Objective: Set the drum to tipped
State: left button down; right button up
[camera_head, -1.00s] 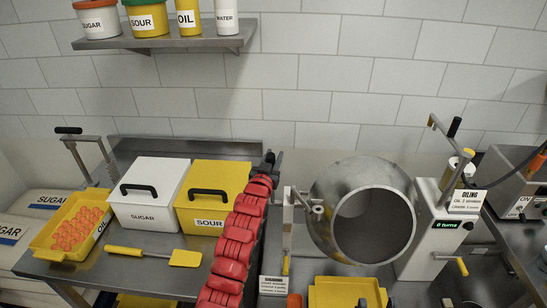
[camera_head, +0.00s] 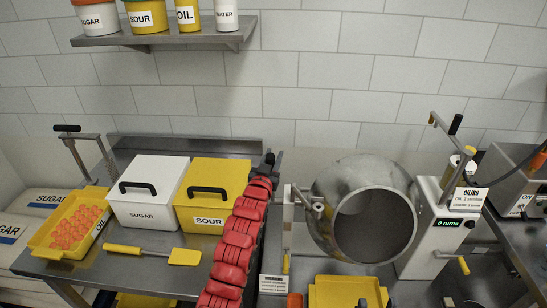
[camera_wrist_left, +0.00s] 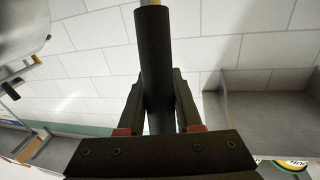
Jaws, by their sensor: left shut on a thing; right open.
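The round steel drum (camera_head: 330,190) stands right of centre in the head view, its dark opening facing the front and slightly right. A bracket with a crank-like arm (camera_head: 318,208) is at its left side. My left arm rises in front of the table, and my left gripper (camera_head: 269,162) is at its far end, left of the drum. In the left wrist view, this gripper (camera_wrist_left: 158,110) is shut on a black cylindrical handle (camera_wrist_left: 154,45) with a pale rod at its far end. What the rod joins is hidden. My right gripper is not seen.
The white sugar bin (camera_head: 145,212) and yellow sour bin (camera_head: 208,225) stand left of my arm. The oiling unit (camera_head: 436,225) with its lever stands right of the drum. A yellow tray (camera_head: 345,295) lies below the drum. A shelf (camera_head: 165,40) hangs above.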

pick_arm(q)
jog(key=s+f+m+t+h+b, duration=0.2)
jog(key=s+f+t+b, duration=0.4)
jog(key=s+b, duration=0.6)
jog(key=shift+s+f+b, duration=0.35)
jog(key=shift+b, duration=1.3)
jog(key=c, duration=0.6)
grip_release()
jog(key=b+v, duration=0.2)
jog(key=v, duration=1)
jog(key=shift+b, duration=0.4)
